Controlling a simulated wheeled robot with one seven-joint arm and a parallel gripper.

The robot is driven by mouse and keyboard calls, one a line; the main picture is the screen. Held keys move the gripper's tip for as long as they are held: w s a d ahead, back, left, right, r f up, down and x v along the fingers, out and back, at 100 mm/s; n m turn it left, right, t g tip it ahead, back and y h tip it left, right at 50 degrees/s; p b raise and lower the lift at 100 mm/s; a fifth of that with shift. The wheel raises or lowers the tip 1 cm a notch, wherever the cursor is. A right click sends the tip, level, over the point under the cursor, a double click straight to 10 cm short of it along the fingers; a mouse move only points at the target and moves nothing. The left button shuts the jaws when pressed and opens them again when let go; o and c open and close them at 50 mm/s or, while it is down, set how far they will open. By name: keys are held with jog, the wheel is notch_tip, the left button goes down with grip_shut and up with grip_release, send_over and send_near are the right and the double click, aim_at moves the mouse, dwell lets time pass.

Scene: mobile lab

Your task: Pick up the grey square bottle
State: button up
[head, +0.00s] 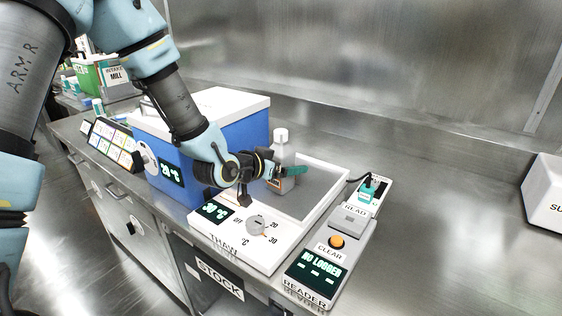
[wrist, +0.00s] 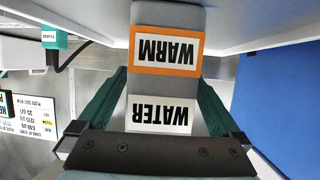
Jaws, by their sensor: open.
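The grey square bottle (head: 281,152) with a white cap stands upright in the shallow bath of the white THAW unit (head: 238,243). In the wrist view the bottle (wrist: 167,84) shows upside down, with an orange-bordered WARM label and a white WATER label. My gripper (head: 284,172) is at the bottle, its body on the near left side. In the wrist view my open teal fingers (wrist: 163,76) stand on either side of the bottle. Small gaps seem to remain beside it; contact is not clear. The bottle's cap is outside the wrist view.
A blue box with a white lid (head: 228,98) stands close on the left of the THAW unit. A reader (head: 318,262) with a CLEAR button and a small teal-topped vial (head: 369,185) sit to the right. The steel bench behind is clear up to the wall.

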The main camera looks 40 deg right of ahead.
jog(key=shift+w+d+f, duration=0.1)
jog(key=shift+d+f, duration=0.15)
jog(key=shift+d, duration=0.15)
grip_shut()
dwell(0.6)
